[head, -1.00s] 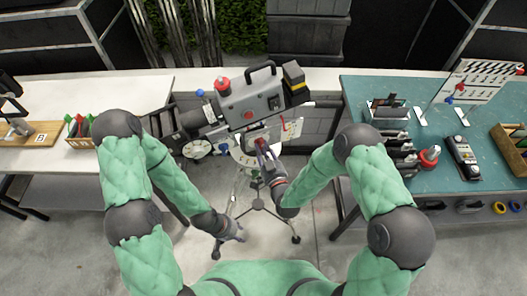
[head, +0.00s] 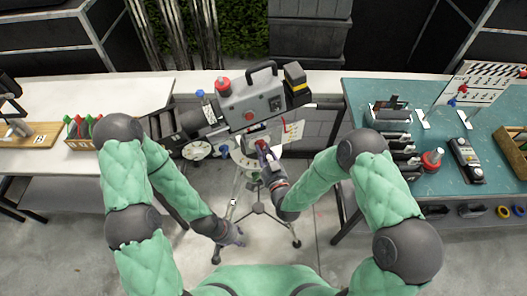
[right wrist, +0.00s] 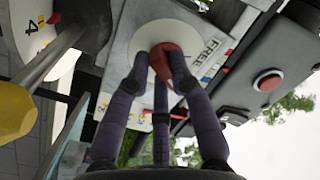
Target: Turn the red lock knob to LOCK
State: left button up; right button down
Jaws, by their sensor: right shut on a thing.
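The red lock knob (right wrist: 162,60) sits on a pale round disc on a grey plate in the right wrist view. The word FREE is printed on the plate to the right of the knob; no LOCK label is readable. My right gripper (right wrist: 160,72) is shut on the knob, with its dark fingers around it. In the head view my right gripper (head: 264,153) is just below the grey camera body (head: 250,104), on the tripod head. My left gripper (head: 238,239) hangs low beside the tripod, away from the knob; its finger opening is too small to make out.
Tripod legs (head: 232,206) stand on the floor between my arms. A white table (head: 120,88) is at left. A teal bench (head: 440,110) with tools and a red-topped item (head: 432,158) is at right. A red button (right wrist: 268,80) is beside the plate.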

jog(key=c, duration=1.1)
grip_release()
jog(key=shift+s, duration=0.1)
jog(key=v, duration=1.1)
jog(key=shift+s, duration=0.4)
jog(key=shift+d, duration=0.1)
jog(key=s+d+f+g+h+b, duration=0.1)
jog(key=d+f+g+b, duration=0.1)
jog(key=f+g, duration=0.5)
jog(key=s+d+f+g+h+b, duration=0.1)
jog(key=d+f+g, duration=0.1)
jog(key=f, duration=0.8)
jog(key=s+d+f+g+b, duration=0.2)
jog(key=s+f+g, duration=0.5)
jog(key=s, duration=0.4)
jog(key=shift+s+f+g, duration=0.3)
jog(key=shift+s+f, duration=0.1)
